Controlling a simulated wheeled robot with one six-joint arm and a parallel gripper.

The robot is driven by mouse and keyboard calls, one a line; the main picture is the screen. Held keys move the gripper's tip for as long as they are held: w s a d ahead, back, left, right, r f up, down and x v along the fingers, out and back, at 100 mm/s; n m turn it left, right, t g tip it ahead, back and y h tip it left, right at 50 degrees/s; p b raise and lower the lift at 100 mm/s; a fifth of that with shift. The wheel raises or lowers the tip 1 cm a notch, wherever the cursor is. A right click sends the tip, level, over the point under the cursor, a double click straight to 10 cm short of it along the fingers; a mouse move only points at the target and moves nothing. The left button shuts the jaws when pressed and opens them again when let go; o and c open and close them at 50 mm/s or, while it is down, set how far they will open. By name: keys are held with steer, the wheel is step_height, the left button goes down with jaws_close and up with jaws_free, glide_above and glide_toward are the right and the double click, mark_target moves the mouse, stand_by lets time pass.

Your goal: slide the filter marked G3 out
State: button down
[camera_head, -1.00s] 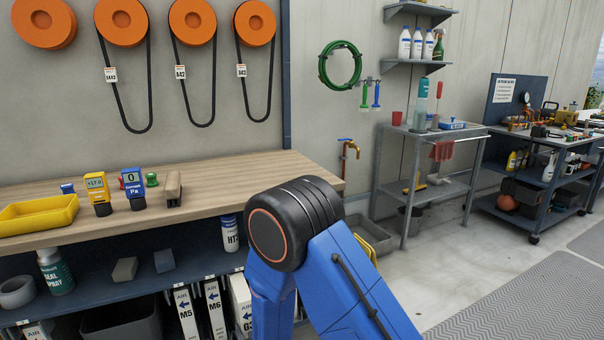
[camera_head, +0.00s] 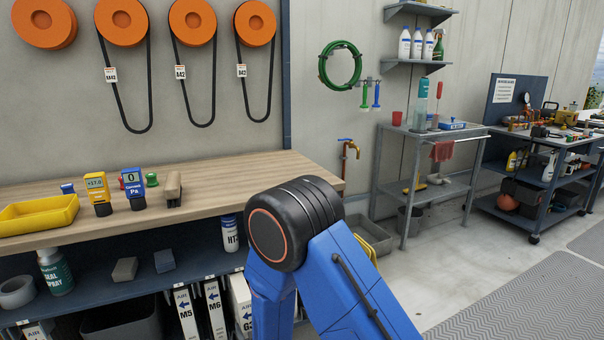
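The filter marked G3 (camera_head: 240,300) stands upright in the row under the workbench's lower shelf. It is white with an AIR label and a blue arrow. Its right part and lower end are hidden by my blue arm or the frame's edge. Filters marked M5 (camera_head: 186,312) and M6 (camera_head: 215,308) stand upright to its left. My arm crosses the front of the bench at the lower middle. My gripper is out of the picture, so its place relative to the G3 filter cannot be seen.
The wooden bench top (camera_head: 235,190) holds a yellow tray (camera_head: 38,214), two meters and small parts. The lower shelf (camera_head: 95,285) holds a spray bottle (camera_head: 55,271) and a white HT container (camera_head: 230,233). A dark bin (camera_head: 125,322) stands left of the filters. Floor at right is clear.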

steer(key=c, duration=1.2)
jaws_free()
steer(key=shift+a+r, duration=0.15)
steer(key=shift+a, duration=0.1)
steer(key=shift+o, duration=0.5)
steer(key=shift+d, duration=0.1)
